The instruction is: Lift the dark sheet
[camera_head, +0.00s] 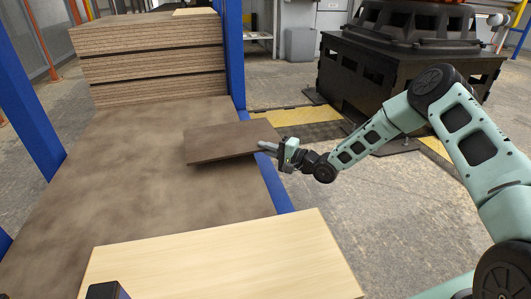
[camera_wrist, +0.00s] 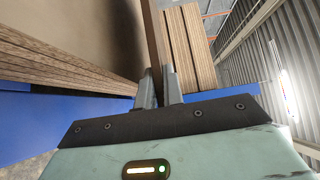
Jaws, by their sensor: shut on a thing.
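The dark sheet (camera_head: 225,142) is a brown rectangular board at the middle of the head view, over the large brown board surface (camera_head: 130,190). It looks raised and roughly level. My gripper (camera_head: 267,146) is at its right edge, shut on it. In the wrist view the sheet (camera_wrist: 154,38) shows edge-on between the two fingers of my gripper (camera_wrist: 158,85). A gap shows there between the sheet and the stack surface to its left. The sheet's underside is hidden in the head view.
A pale wood board (camera_head: 215,262) lies in front. A layered board stack (camera_head: 150,65) stands at the back. Blue posts (camera_head: 232,50) flank the surface, one close behind the sheet. A black machine base (camera_head: 355,85) stands at the back right. Bare floor lies to the right.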

